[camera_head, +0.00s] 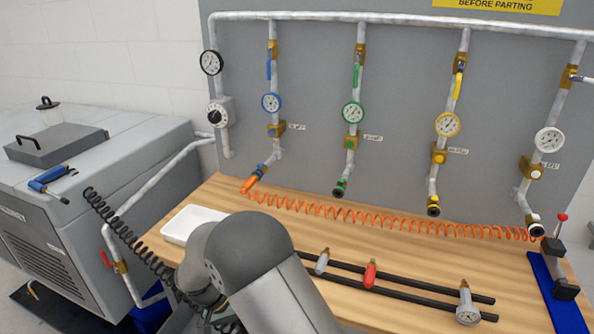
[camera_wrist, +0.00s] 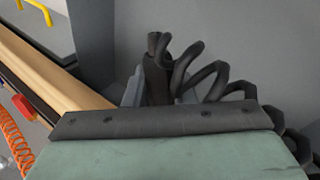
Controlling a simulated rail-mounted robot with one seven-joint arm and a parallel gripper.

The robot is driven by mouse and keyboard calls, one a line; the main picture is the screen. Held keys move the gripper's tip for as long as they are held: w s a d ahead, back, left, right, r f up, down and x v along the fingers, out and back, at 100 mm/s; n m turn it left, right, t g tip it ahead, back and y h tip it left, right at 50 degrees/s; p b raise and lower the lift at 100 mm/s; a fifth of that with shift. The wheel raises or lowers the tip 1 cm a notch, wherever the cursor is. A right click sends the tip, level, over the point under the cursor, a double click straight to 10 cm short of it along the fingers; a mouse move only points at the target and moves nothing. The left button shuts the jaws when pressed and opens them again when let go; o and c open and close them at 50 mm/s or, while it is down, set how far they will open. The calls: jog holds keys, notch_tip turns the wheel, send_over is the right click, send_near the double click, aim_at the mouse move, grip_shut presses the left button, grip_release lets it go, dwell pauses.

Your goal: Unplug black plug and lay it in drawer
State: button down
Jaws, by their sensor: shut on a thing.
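The black plug (camera_wrist: 156,72) shows in the wrist view as a dark upright stub just beyond my gripper (camera_wrist: 148,97), with loops of black coiled hose (camera_wrist: 205,78) beside it. My gripper is shut on the plug; its fingertips are mostly hidden behind the broad green-grey body and dark bar in front. In the head view my arm covers the gripper and the plug, low at the front edge of the bench. The black coiled hose (camera_head: 128,235) runs there from the grey machine at left. I cannot make out a drawer in either view.
The wooden bench (camera_head: 400,240) carries a white tray (camera_head: 190,224), black rails (camera_head: 400,287) with fittings, and an orange coiled hose (camera_head: 385,218). The grey machine (camera_head: 90,180) stands at left. A pipe panel (camera_head: 400,100) with gauges and valves rises behind.

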jog(key=shift+f, duration=0.5)
jog(key=c, duration=1.1)
grip_release()
